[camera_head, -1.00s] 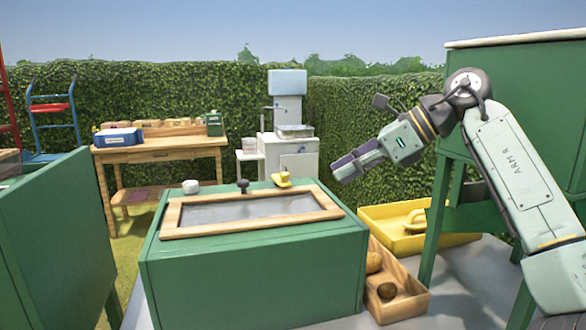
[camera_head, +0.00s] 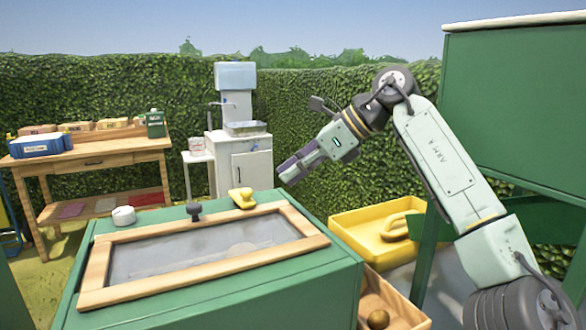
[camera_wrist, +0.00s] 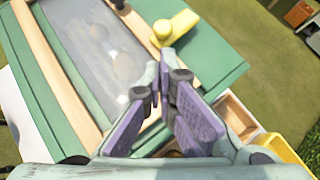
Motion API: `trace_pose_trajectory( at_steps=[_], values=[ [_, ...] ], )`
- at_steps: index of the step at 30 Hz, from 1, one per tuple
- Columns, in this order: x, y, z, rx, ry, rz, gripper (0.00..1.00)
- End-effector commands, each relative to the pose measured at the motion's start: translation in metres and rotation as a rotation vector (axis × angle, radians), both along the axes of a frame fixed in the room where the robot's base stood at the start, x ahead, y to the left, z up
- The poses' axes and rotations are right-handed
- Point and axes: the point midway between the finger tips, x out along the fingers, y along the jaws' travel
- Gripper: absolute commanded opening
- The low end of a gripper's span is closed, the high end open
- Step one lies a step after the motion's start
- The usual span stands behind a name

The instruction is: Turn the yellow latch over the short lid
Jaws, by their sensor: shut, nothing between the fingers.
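The yellow latch (camera_head: 242,198) sits on the green box top, beside the far edge of the wood-framed lid (camera_head: 205,252) with its grey pane. A dark knob (camera_head: 194,211) stands to its left at the frame. My gripper (camera_head: 284,176) is shut and empty, held in the air to the right of the latch and apart from it. In the wrist view the purple fingers (camera_wrist: 165,92) point over the lid, and the latch (camera_wrist: 175,29) lies beyond them, its round knob towards the lid frame.
A white round object (camera_head: 123,215) sits on the box's far left corner. A yellow tray (camera_head: 375,235) and a wooden crate (camera_head: 402,312) are to the right. A workbench (camera_head: 88,160) and white sink cabinet (camera_head: 240,170) stand behind, before a hedge.

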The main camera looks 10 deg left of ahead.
Motion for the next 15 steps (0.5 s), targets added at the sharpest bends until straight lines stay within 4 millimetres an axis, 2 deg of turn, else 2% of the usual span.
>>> trace_pose_trajectory(
  at_steps=[6, 15],
  values=[
    [0.001, 0.032, -0.026, 0.000, 0.000, 0.004, 0.00],
    [0.003, 0.050, -0.042, 0.001, 0.000, 0.001, 0.00]
  ],
)
